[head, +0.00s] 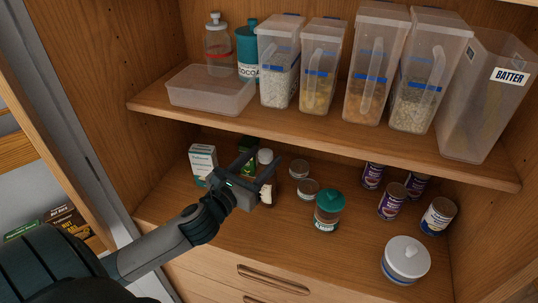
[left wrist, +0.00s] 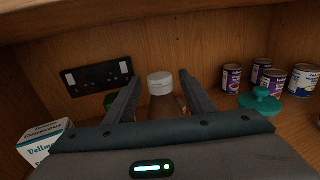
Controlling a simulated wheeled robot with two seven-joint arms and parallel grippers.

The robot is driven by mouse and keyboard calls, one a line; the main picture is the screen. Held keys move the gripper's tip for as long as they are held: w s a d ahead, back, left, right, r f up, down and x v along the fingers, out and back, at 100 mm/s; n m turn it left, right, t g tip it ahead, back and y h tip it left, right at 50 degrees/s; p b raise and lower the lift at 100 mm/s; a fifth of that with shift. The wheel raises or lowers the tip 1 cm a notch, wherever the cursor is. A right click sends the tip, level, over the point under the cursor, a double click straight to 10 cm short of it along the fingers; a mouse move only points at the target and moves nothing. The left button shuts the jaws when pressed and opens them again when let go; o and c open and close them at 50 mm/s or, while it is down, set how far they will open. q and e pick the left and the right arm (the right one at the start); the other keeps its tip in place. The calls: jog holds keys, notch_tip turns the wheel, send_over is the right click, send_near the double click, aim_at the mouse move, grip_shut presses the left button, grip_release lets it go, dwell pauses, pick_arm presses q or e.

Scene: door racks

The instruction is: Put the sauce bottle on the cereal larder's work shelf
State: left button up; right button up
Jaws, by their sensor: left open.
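The sauce bottle, dark with a white cap (head: 265,156), is upright over the lower work shelf (head: 265,228) of the wooden larder. Its base appears to be at the shelf, but the gripper partly hides it. My left gripper (head: 259,170) is open, with one finger on each side of the bottle. In the left wrist view the bottle's white cap (left wrist: 160,80) shows between the two spread fingers (left wrist: 160,92). I cannot tell whether either finger touches the bottle. My right gripper is not in view.
A white carton (head: 202,164) stands left of my gripper. A teal-lidded jar (head: 328,211), small tins, several labelled cans and a white canister (head: 405,260) stand to the right. The upper shelf (head: 300,122) with cereal containers overhangs. Sockets (left wrist: 97,77) are on the back wall.

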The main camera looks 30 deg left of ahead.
pick_arm(q)
jog(key=s+b, duration=0.1)
jog(key=s, duration=0.4)
jog(key=shift+f, duration=0.15)
jog(key=shift+s+b, duration=0.4)
jog(key=shift+s, duration=0.35)
jog(key=shift+s, duration=0.1)
